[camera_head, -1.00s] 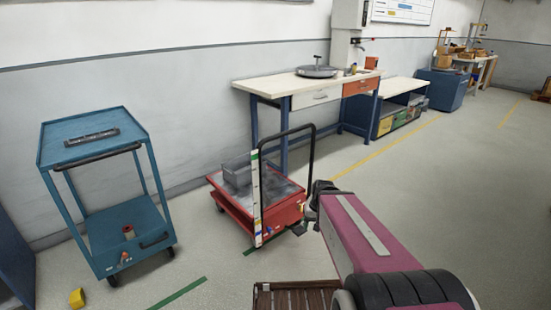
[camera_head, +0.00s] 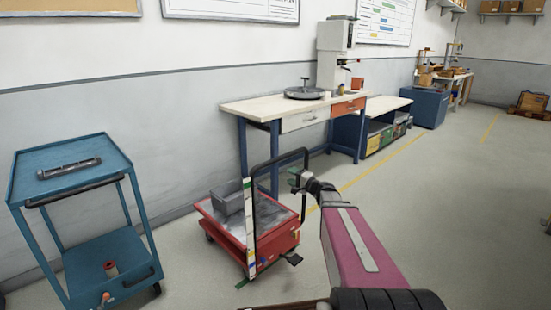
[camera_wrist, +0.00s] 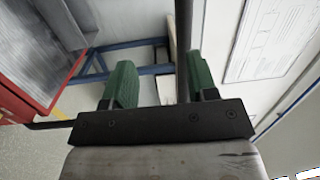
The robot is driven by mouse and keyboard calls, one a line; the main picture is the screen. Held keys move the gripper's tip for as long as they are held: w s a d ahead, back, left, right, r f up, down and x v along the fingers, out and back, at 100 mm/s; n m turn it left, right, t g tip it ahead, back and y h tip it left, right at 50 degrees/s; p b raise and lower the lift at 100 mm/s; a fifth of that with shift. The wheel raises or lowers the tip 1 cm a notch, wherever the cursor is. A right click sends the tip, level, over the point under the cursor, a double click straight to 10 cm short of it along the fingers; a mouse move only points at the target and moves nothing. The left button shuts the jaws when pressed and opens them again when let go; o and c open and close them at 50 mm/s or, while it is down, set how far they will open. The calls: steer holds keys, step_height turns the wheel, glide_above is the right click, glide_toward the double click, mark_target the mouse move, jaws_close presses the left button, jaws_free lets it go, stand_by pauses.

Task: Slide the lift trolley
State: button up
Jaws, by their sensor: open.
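The lift trolley (camera_head: 274,244) is a red low cart with a grey top, a grey block (camera_head: 230,203) on it and a black looped push handle (camera_head: 308,168). It stands on the floor left of my arm. My gripper (camera_head: 299,178) is at the upright of the handle. In the wrist view my gripper (camera_wrist: 160,85) has two green fingers, open and apart. The dark handle bar (camera_wrist: 183,50) runs between them, nearer the right finger. Contact cannot be told. The trolley's red edge (camera_wrist: 15,100) shows at the left of the wrist view.
A blue two-tier cart (camera_head: 75,185) stands left of the trolley. A workbench (camera_head: 270,108) with blue legs is behind it along the wall. A yellow floor line (camera_head: 385,167) runs past the benches. Open floor lies to the right.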

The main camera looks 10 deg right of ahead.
mark_target(283, 159)
steer(key=w+a+r, duration=0.1)
steer(key=w, duration=0.2)
steer(key=w+a+r+m+t, duration=0.1)
steer(key=w+r, duration=0.1)
steer(key=w, duration=0.2)
steer(key=w+a+r+m+t, duration=0.1)
steer(key=w, duration=0.3)
steer(key=shift+w+a+r+h, duration=0.15)
steer(key=shift+a+h, duration=0.25)
jaws_close()
